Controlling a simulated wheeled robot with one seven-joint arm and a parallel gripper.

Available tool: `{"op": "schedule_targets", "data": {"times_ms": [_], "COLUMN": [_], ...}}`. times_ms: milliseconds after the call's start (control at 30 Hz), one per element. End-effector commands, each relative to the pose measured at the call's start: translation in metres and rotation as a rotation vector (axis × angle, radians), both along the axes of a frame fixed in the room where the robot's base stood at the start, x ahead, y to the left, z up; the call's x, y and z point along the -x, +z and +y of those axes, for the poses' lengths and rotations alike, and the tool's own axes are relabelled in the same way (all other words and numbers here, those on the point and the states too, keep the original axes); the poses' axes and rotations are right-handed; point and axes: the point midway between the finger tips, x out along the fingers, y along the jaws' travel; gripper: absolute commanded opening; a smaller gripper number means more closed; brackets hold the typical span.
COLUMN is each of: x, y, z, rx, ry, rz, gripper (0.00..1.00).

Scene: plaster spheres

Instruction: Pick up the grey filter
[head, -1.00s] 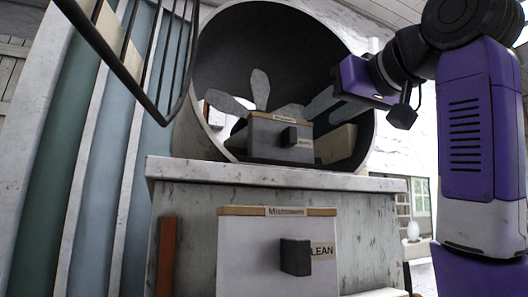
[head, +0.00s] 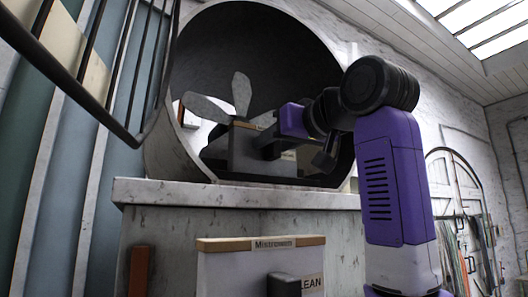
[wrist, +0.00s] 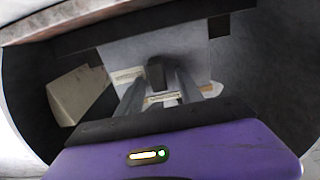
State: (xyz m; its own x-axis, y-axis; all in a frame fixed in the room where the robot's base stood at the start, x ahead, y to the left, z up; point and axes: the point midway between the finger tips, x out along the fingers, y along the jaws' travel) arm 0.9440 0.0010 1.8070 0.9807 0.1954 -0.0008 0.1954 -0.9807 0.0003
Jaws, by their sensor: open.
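A grey box-shaped part (head: 243,150) with a tan label strip and a dark knob sits inside the large round drum; I take it for the grey filter. In the wrist view its pale grey face (wrist: 195,45) shows behind the dark knob (wrist: 155,73). My gripper (head: 264,146) reaches in from the right, in front of that face, and hides the knob in the head view. In the wrist view my gripper (wrist: 159,82) is open, with one grey finger on each side of the knob. I cannot tell whether the fingers touch it.
Below are a stone ledge (head: 230,196) and a pale box with a dark handle (head: 215,272). Dark metal bars (head: 65,80) hang at upper left.

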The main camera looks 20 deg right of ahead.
Motion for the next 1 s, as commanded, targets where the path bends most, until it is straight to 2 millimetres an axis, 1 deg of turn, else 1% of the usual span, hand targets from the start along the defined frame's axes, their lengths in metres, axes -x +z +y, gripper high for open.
{"op": "schedule_targets", "data": {"times_ms": [200,267,400,433,833,1000], "x": [-0.001,0.0,0.0,0.0,0.0,0.0], "y": [-0.001,-0.001,0.0,0.0,0.001,0.009], "z": [0.0,0.0,0.0,0.0,0.0,0.0], "rx": [0.0,0.0,0.0,0.0,0.0,0.001], "ry": [0.0,0.0,0.0,0.0,0.0,0.0], "rz": [0.0,0.0,0.0,0.0,-0.002,-0.002], "gripper": [0.44,0.32,0.04,0.0,0.0,0.0]}}
